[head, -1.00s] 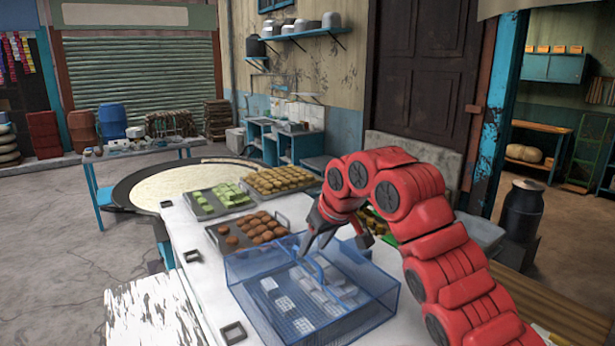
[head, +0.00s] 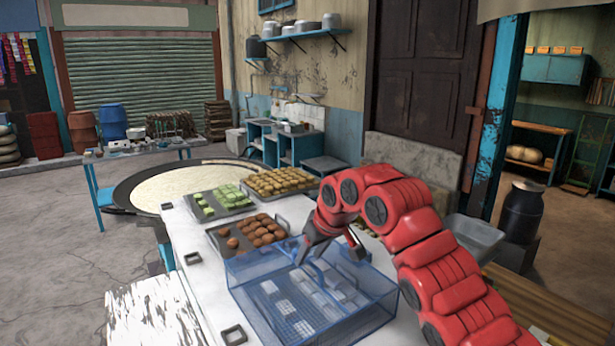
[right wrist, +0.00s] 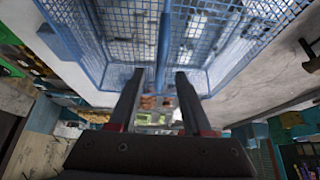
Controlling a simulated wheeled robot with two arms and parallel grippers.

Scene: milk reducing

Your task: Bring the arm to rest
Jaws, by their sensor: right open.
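My right arm, red and segmented, reaches in from the right in the head view. Its gripper (head: 330,252) points down over the back part of a clear blue basket (head: 345,318) on the white table. The jaws are open with nothing held between them. In the right wrist view the gripper (right wrist: 158,82) shows two dark, separated fingers. The basket's blue handle bar (right wrist: 164,50) appears in line with the gap between them; I cannot tell whether they touch it. Several white blocks (head: 283,307) lie in the basket. My left gripper is not in view.
Behind the basket are a tray of brown balls (head: 262,232), a tray of green sweets (head: 215,197) and a tray of golden sweets (head: 280,181). A large round pan (head: 165,188) stands beyond. A grey metal bin (head: 472,236) is right of the arm.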

